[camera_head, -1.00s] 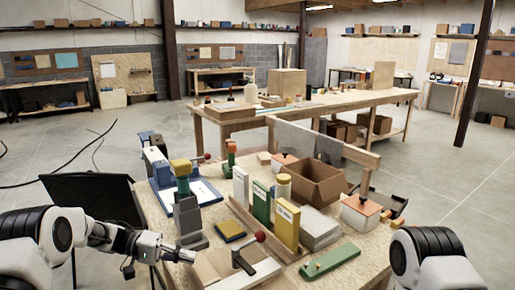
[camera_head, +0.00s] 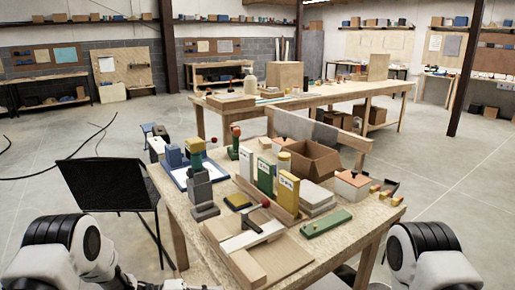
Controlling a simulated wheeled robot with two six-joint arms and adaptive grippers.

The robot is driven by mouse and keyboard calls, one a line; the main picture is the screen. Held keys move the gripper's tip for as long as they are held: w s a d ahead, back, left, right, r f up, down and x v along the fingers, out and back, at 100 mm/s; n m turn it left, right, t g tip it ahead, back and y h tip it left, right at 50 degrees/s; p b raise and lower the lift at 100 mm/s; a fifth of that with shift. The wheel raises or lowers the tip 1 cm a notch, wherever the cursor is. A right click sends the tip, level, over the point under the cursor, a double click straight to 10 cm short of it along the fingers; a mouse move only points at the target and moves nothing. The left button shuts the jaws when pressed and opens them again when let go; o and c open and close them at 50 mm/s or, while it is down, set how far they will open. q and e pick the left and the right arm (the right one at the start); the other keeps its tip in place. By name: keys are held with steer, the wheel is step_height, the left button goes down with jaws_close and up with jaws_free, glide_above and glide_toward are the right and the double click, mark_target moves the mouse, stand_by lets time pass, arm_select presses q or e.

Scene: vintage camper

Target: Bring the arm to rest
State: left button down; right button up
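My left arm (camera_head: 88,250) comes in at the lower left and runs down along the bottom edge. Its forward end is cut off by the frame, so its gripper fingers do not show. My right arm (camera_head: 428,255) shows only as a rounded upper link at the lower right; its gripper is out of frame. Neither arm holds anything that I can see. The workbench (camera_head: 372,232) stands ahead, with floor visible at its right front side.
On the bench are a grey post stack (camera_head: 202,188), upright books (camera_head: 265,173), a cardboard box (camera_head: 313,160), a green bar (camera_head: 325,223) and wooden boards (camera_head: 285,258) near the front. Open floor lies at right.

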arm_select(q)
steer(key=s+a+f+n+t+y, duration=0.1)
steer(key=s+a+f+y, duration=0.2)
steer(key=s+f+y, duration=0.45)
steer(key=s+a+f+n+t+y, duration=0.1)
steer(key=s+a+f+y, duration=0.35)
steer(key=s+f, duration=0.6)
steer(key=s+a+m+g+y, duration=0.2)
steer(key=s+a+m, duration=0.1)
steer(key=s, duration=0.5)
steer(key=s+a+m+g+y, duration=0.3)
steer(key=s+a+m, duration=0.1)
steer(key=s, duration=0.3)
steer(key=shift+s, duration=0.4)
